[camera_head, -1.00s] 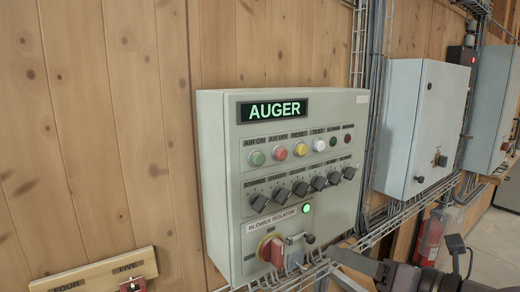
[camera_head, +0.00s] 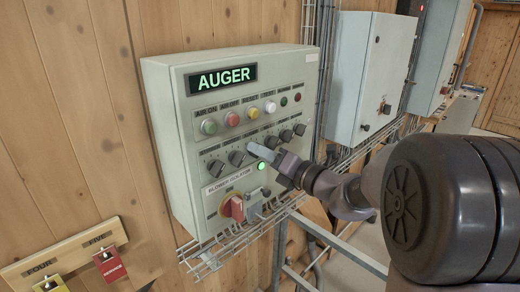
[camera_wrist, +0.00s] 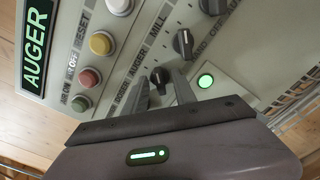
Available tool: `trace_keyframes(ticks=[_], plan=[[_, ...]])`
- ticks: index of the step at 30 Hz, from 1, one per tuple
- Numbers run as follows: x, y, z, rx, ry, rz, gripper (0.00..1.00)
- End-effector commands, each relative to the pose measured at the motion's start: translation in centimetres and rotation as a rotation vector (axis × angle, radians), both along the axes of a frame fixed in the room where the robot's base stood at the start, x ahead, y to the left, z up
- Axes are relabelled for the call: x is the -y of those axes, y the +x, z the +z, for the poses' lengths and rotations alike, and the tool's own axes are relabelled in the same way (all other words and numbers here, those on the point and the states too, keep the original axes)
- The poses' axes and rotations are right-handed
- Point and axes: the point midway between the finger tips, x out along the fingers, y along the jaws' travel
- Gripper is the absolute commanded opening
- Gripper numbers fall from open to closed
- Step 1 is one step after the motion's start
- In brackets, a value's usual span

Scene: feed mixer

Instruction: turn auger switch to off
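The grey control box (camera_head: 187,135) with the lit AUGER sign (camera_head: 222,77) hangs on the wooden wall. A row of black rotary knobs crosses it below the coloured buttons. My gripper (camera_head: 258,150) reaches the knob row from the right, its tips close to the panel and covering part of the row. In the wrist view, my gripper (camera_wrist: 161,80) is open, with one finger on each side of the auger switch (camera_wrist: 160,76), a black knob by the label AUGER. Small gaps seem to show beside the knob; contact is unclear. Its exact pointer position is hard to read.
The MILL knob (camera_wrist: 183,43) sits close beside the fingers. A lit green lamp (camera_wrist: 205,80) and a red blower isolator handle (camera_head: 234,208) are below the row. Cable trays (camera_head: 230,248) run under the box. Padlocks hang on a wooden board (camera_head: 60,258) at lower left.

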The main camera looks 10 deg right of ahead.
Motion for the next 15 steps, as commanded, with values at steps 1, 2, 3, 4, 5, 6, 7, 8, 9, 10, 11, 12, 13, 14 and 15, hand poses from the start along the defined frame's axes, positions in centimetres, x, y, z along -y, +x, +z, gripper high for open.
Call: trace_keyframes(ticks=[1,2,3,4,5,6,7,8,9,10,11,12,13,14,15], plan=[[-0.09,0.16,0.04,0.000,0.000,0.000,0.33],[-0.12,0.23,0.04,0.001,0.000,-0.001,0.33],[-0.14,0.26,0.02,0.001,0.000,-0.001,0.33],[-0.15,0.27,0.01,0.001,0.000,-0.001,0.33],[-0.14,0.26,0.01,0.001,0.000,-0.001,0.33],[-0.14,0.25,0.01,0.001,0.000,-0.001,0.33],[-0.14,0.24,0.00,0.001,0.000,-0.001,0.33],[-0.14,0.24,0.00,0.001,0.000,-0.001,0.33],[-0.13,0.23,0.00,0.000,0.000,0.000,0.27],[-0.13,0.23,0.00,0.000,0.000,0.000,0.21],[-0.13,0.23,0.00,0.000,0.000,0.000,0.15],[-0.13,0.23,0.00,0.000,0.000,0.000,0.07],[-0.13,0.23,0.00,0.000,0.000,0.000,0.01],[-0.12,0.22,0.00,0.000,0.000,0.000,0.00],[-0.12,0.22,0.00,0.000,0.000,0.000,0.00]])
